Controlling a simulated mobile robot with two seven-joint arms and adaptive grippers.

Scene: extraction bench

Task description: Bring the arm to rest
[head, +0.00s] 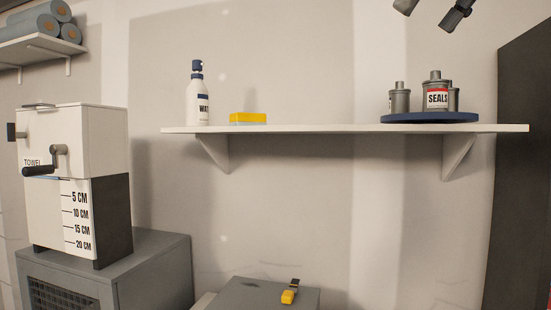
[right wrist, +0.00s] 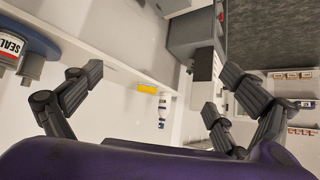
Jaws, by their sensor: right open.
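My right gripper (head: 431,11) shows only as dark fingertips at the top right of the head view, above the wall shelf (head: 300,129) and clear of it. In the right wrist view its fingers (right wrist: 158,88) are spread wide with nothing between them. The rest of the right arm is outside the head view. My left gripper is in neither view.
The shelf holds a white bottle (head: 199,98), a yellow block (head: 248,118) and a blue round tray (head: 430,118) with grey cans, one labelled SEALS (head: 436,92). A towel dispenser (head: 100,140) stands at left. A dark panel (head: 523,170) stands at right.

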